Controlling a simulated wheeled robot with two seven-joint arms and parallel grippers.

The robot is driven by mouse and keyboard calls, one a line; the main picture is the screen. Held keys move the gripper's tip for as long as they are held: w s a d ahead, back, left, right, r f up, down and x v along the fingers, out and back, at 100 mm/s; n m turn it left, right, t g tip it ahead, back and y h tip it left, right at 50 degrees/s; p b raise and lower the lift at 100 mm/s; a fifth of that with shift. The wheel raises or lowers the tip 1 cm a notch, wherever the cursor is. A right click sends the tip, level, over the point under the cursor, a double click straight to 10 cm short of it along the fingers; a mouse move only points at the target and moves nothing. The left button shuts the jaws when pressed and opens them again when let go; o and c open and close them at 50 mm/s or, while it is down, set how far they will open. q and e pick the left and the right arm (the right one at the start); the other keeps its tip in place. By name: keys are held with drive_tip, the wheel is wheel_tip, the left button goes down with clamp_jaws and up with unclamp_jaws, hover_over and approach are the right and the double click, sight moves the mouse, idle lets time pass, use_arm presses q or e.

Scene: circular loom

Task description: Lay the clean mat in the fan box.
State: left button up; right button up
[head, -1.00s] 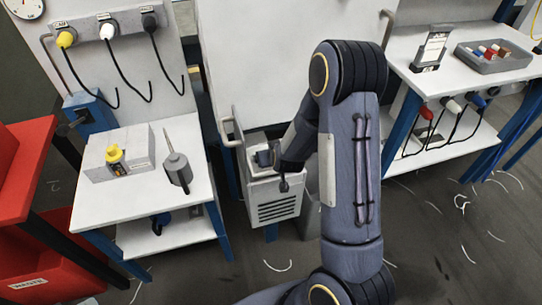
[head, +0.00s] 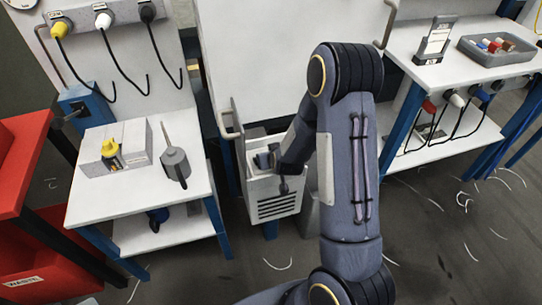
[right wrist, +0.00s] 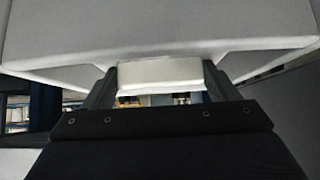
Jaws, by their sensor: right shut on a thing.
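The fan box (head: 278,207) is a white box with a slotted front grille, standing low in the middle of the head view. My right arm reaches down to it, and my right gripper (head: 264,160) is at its open top. In the right wrist view my right gripper (right wrist: 158,88) is shut on a pale block-like tab (right wrist: 160,73). A wide, pale, flat thing (right wrist: 160,28) spreads above the tab, seemingly the clean mat. How the mat sits against the box walls is hidden in the head view. My left gripper is not in view.
A raised panel (head: 238,150) stands at the box's left side, near a tall white cabinet (head: 285,60). A workbench (head: 440,70) is at right. The floor in front is clear except for thread scraps.

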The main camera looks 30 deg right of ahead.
drive_tip(key=shift+f+b, duration=0.45)
drive_tip(key=o, duration=1.6)
drive_tip(key=shift+r, duration=0.15)
drive_tip(key=p+v, duration=0.1)
drive_tip(key=v, duration=0.6)
drive_tip(key=shift+s+r+p, duration=0.2)
drive_tip(key=shift+s+p, duration=0.1)
drive_tip(key=shift+p, duration=0.05)
